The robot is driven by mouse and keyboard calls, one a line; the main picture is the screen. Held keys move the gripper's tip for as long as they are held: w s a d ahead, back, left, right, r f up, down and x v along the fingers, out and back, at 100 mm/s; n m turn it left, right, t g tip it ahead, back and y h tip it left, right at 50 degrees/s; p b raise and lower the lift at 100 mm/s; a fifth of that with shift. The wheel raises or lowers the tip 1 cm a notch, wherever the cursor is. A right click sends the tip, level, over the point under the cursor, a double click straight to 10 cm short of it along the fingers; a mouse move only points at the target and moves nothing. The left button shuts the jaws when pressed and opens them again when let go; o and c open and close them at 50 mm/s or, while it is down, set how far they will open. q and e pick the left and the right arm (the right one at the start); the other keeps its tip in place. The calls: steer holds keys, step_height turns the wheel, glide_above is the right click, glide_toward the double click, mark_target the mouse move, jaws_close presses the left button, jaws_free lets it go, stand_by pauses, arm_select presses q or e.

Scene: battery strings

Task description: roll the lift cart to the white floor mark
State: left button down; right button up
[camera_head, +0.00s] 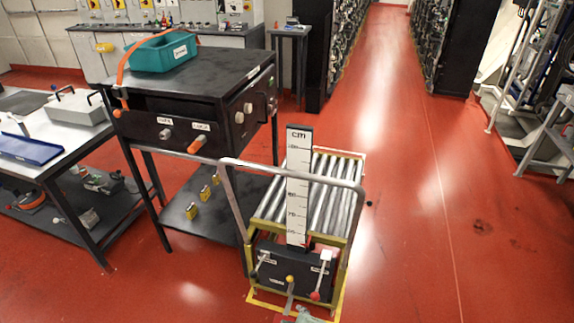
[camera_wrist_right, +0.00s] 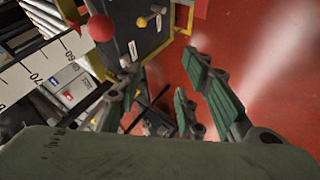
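The lift cart (camera_head: 349,238) stands on the red floor in the head view, with metal rollers on top, a yellow frame and a grey push handle (camera_head: 295,172). An upright white cm scale (camera_head: 298,190) rises at its near side, above a dark lever box (camera_head: 293,272). A small greenish part of my right gripper (camera_head: 303,317) shows at the bottom edge, just in front of the cart. In the right wrist view the gripper (camera_wrist_right: 165,95) has its fingers spread with nothing between them, near the red-knobbed lever (camera_wrist_right: 101,27). My left gripper is out of view. I cannot make out a white floor mark.
A black bench (camera_head: 210,72) with a teal bin (camera_head: 163,52) stands close at the cart's left. A white-topped table (camera_head: 78,143) stands further left. Dark racks (camera_head: 458,40) and a ladder frame (camera_head: 530,60) stand at back right. The floor right of the cart is clear.

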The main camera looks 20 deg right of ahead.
steer(key=w+r+n+t+p, duration=0.1)
steer(key=w+r+t, duration=0.1)
steer(key=w+r, duration=0.5)
steer(key=w+r+n+t+p, duration=0.1)
steer(key=w+r+p, duration=0.15)
steer(key=r, duration=0.95)
steer(key=n+t+h+p, duration=0.2)
steer(key=t+h, duration=0.1)
steer(key=t, duration=0.1)
glide_toward(288, 175)
steer(key=w, duration=0.4)
steer(key=x, duration=0.5)
steer(key=p+x, duration=0.1)
steer(key=x, duration=0.1)
steer(key=shift+w+d+f, duration=0.1)
steer(key=shift+d+f, duration=0.25)
steer(key=shift+d, duration=0.05)
jaws_close()
